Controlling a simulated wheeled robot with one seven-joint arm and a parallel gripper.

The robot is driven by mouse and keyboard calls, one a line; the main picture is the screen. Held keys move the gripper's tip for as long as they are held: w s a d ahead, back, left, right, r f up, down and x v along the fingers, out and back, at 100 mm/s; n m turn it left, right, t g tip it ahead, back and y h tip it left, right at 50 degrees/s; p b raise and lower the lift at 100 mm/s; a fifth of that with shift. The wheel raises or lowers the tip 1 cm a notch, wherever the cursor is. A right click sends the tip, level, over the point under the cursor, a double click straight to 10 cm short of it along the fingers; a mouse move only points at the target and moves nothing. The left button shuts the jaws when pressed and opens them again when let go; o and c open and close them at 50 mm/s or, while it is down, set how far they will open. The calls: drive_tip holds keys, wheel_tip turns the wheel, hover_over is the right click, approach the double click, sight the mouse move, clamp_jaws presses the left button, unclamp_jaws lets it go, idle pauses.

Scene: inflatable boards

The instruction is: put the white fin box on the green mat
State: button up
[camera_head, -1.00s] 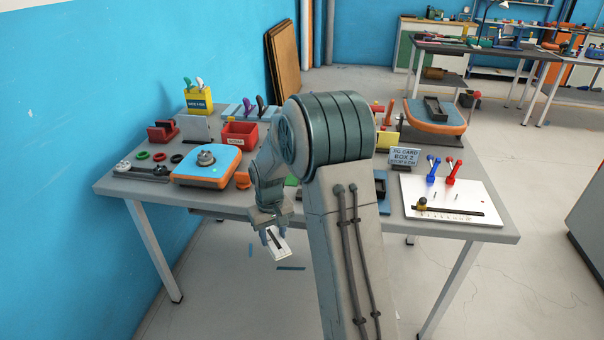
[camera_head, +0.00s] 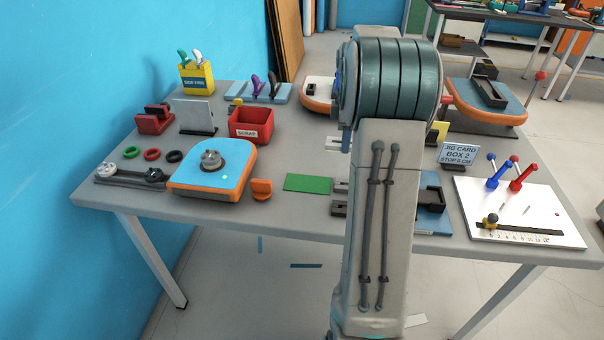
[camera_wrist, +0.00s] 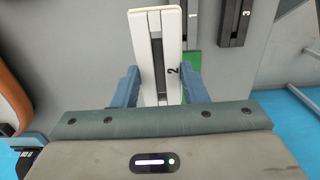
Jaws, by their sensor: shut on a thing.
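The white fin box (camera_wrist: 144,60), a long slotted block marked 2, is held between the two blue fingers of my gripper (camera_wrist: 161,88) in the wrist view. My gripper is shut on it. In the head view my own arm hides the gripper and the box. The green mat (camera_head: 308,184) lies flat on the table in the head view, left of my arm, with nothing on it. In the wrist view part of the mat (camera_wrist: 194,64) shows beyond the box's right side; the box seems to be above the table, apart from it.
A dark fin box (camera_wrist: 235,22) marked 3 lies near the mat in the wrist view. An orange stop piece (camera_head: 261,189) and a blue-orange board (camera_head: 235,165) stand left of the mat. A red scrap bin (camera_head: 251,125) stands behind. My arm covers the table's middle.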

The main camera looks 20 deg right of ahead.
hover_over(306, 183)
wheel_tip(306, 183, down, 6)
drive_tip(key=shift+f, duration=2.2)
drive_tip(key=shift+f, duration=0.1)
drive_tip(key=o, duration=1.1)
drive_tip(key=shift+f, duration=0.1)
wheel_tip(306, 183, up, 12)
drive_tip(key=s+a+r+m+t, duration=0.1)
drive_tip(key=s+a+r+m, duration=0.35)
drive_tip(key=s+a, duration=0.5)
drive_tip(key=s+a+f+m, duration=0.1)
drive_tip(key=s+a+m, duration=0.1)
drive_tip(key=s, duration=0.3)
drive_tip(key=s+a+f+m+t, duration=0.1)
drive_tip(key=s+a+m, duration=0.1)
drive_tip(key=s, duration=0.3)
drive_tip(key=s+a+f+m, duration=0.1)
drive_tip(key=s+a+m, duration=0.1)
drive_tip(key=s, duration=0.3)
drive_tip(key=shift+s+a+f+m+t+p, duration=0.1)
drive_tip(key=shift+s+f+m+t+p, duration=0.25)
drive_tip(key=shift+m, duration=0.2)
